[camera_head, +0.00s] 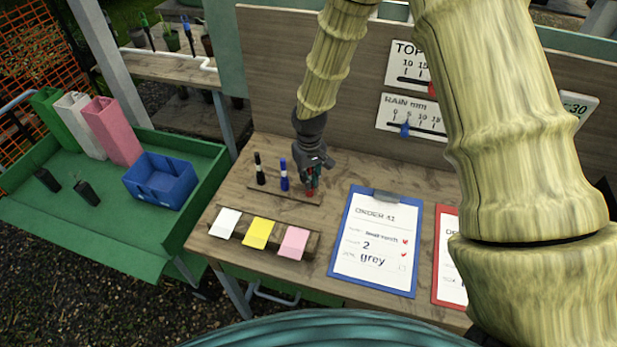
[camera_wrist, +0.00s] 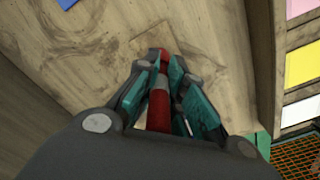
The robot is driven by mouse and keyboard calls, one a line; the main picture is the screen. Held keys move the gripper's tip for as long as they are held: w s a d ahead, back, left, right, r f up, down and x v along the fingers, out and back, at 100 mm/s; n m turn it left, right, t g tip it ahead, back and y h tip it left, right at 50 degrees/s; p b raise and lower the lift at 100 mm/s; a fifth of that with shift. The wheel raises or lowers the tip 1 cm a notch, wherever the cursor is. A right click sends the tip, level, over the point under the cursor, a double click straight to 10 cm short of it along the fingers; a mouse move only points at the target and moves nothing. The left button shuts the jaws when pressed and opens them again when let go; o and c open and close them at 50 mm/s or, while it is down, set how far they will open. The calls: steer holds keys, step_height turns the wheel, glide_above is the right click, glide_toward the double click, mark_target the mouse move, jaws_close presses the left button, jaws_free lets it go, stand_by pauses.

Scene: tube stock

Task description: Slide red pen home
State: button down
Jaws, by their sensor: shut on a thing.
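My gripper (camera_head: 313,178) points down over the right end of a wooden pen rack (camera_head: 270,187) on the bench. It is shut on the red pen (camera_head: 310,187). In the wrist view the red pen (camera_wrist: 158,108) lies between the teal-padded fingers (camera_wrist: 160,92), pointing away from the palm. The fingers hide part of the pen, and I cannot tell whether its lower end is inside the rack or just above it. A black pen (camera_head: 260,169) and a blue pen (camera_head: 284,175) stand upright in the rack to the left.
White (camera_head: 225,223), yellow (camera_head: 259,233) and pink (camera_head: 293,243) pads lie in front of the rack. A blue clipboard (camera_head: 376,284) lies to the right, with a red clipboard (camera_head: 438,290) beside it. A back panel (camera_head: 290,75) rises behind. A green cart (camera_head: 90,250) stands left.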

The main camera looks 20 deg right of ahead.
steer(key=c, duration=1.4)
jaws_free()
steer(key=shift+c, duration=0.2)
step_height(320, 180, up, 12)
